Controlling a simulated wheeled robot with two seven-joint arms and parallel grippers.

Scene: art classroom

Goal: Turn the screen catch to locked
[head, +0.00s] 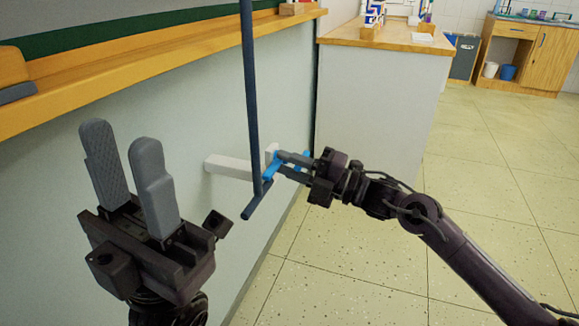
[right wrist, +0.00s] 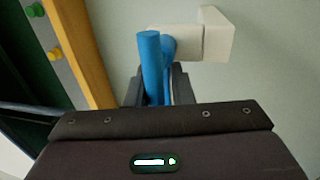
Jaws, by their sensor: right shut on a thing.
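The screen catch shows as a bright blue lever (head: 274,166) at the end of a white bracket (head: 228,167) on the pale wall panel. In the right wrist view the blue lever (right wrist: 151,58) stands upright beside the white bracket (right wrist: 186,43). My right gripper (head: 291,166) is shut on the blue lever, with its grey fingers (right wrist: 160,85) on either side of it. The lever's lower part is hidden by the gripper body. My left gripper (head: 121,137) is open and empty, fingers pointing up, at the left of the head view.
A dark blue rod (head: 250,95) hangs in front of the bracket, with a short slanted bar at its foot. A wooden ledge (head: 150,60) runs along the wall above. A wood-topped counter (head: 385,38) stands behind. The tiled floor (head: 480,220) at right is clear.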

